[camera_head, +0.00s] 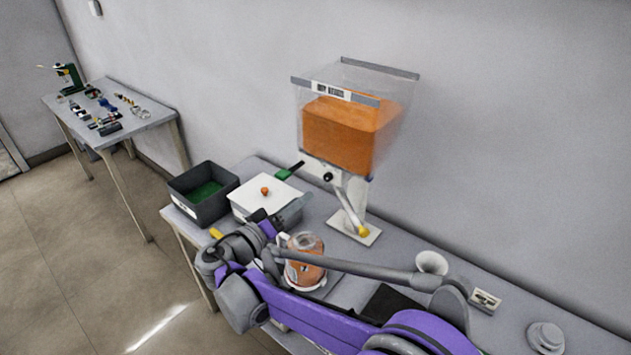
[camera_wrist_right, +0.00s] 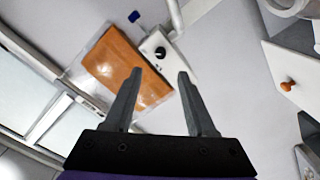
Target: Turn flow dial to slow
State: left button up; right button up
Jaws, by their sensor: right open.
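The dispenser (camera_head: 340,130) is a clear hopper of orange contents above the table. Its flow dial (camera_head: 328,177) is a small black knob on a white panel below the hopper. In the right wrist view the dial (camera_wrist_right: 160,52) shows round and black with a light pointer mark; its setting is too small to read. My right gripper (camera_head: 290,211) is over the table, in front of and below the dial, apart from it. In the wrist view the right gripper (camera_wrist_right: 159,75) is open and empty, with the dial beyond the gap between its fingertips. My left gripper is out of view.
A white lidded box (camera_head: 262,192) with an orange knob and a dark bin (camera_head: 204,200) stand left of the dispenser. A white cup (camera_head: 432,263) stands at right. A second table (camera_head: 140,122) is far left.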

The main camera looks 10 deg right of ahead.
aim_at(326, 179)
jog(key=p+x, duration=0.1)
jog(key=x, duration=0.8)
jog(key=shift+w, duration=0.1)
grip_shut()
